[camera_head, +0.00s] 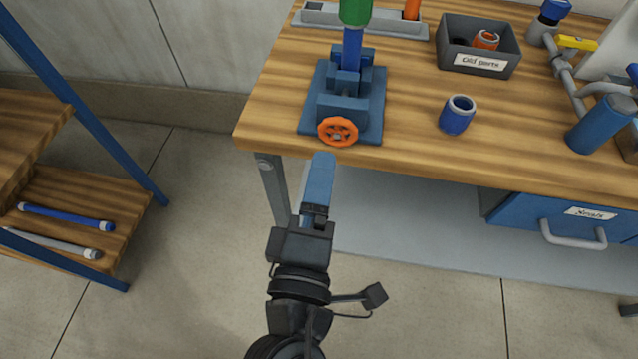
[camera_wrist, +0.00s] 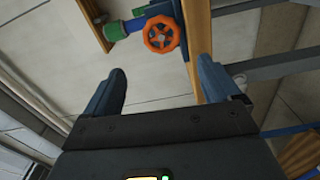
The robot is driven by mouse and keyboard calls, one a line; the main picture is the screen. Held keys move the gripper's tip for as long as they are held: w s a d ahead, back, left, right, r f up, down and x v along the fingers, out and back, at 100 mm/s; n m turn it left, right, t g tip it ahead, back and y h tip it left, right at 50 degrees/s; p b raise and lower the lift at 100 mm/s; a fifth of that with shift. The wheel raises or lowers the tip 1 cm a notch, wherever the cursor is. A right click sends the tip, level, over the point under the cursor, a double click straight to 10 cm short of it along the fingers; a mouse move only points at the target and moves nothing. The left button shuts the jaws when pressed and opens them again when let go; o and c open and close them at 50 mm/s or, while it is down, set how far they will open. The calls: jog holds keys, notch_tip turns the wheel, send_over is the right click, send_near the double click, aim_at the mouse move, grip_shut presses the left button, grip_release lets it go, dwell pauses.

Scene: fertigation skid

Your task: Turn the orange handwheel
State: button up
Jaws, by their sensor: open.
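The orange handwheel (camera_head: 338,131) is on the front of a blue vise (camera_head: 345,97) near the front left edge of the wooden bench. A blue tube with a green top stands upright in the vise. In the wrist view the handwheel (camera_wrist: 162,34) shows beyond the fingertips, between them and nearer the right one. My gripper (camera_head: 321,156) is in front of the bench edge, just below the handwheel in the head view, and apart from it. In the wrist view my gripper (camera_wrist: 160,78) has its two blue fingers spread wide, with nothing between them.
On the wooden bench (camera_head: 415,150) stand a blue cup-like part (camera_head: 457,115), a grey "Old parts" bin (camera_head: 477,47) and grey pipework (camera_head: 565,75) with valves. A blue "Seals" drawer (camera_head: 560,222) hangs beneath. A wooden shelf (camera_head: 85,215) stands left. Floor between is clear.

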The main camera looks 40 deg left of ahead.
jog(key=b+v, duration=0.2)
jog(key=v, duration=0.5)
jog(key=shift+s+d, duration=0.2)
jog(key=shift+s, duration=0.15)
jog(key=s+d+f+m+g+h, duration=0.1)
jog(key=d+f+m+h, duration=0.15)
jog(key=d+m, duration=0.45)
jog(key=s+d+f+m+h, duration=0.2)
jog(key=d+f+m, duration=0.2)
jog(key=d, duration=0.7)
jog(key=s+d+r+m+h, duration=0.2)
jog(key=s+d+r+m, duration=0.1)
jog(key=d+m, duration=0.3)
jog(key=s+d+r+m+h+p, duration=0.1)
jog(key=s+d+r+m+h, duration=0.1)
jog(key=s+d+m, duration=0.4)
jog(key=d+h, duration=0.1)
jog(key=d, duration=0.3)
jog(key=shift+r+m+t, duration=0.3)
jog(key=shift+r, duration=0.1)
jog(key=shift+d+h, duration=0.1)
jog(key=shift+h, duration=0.15)
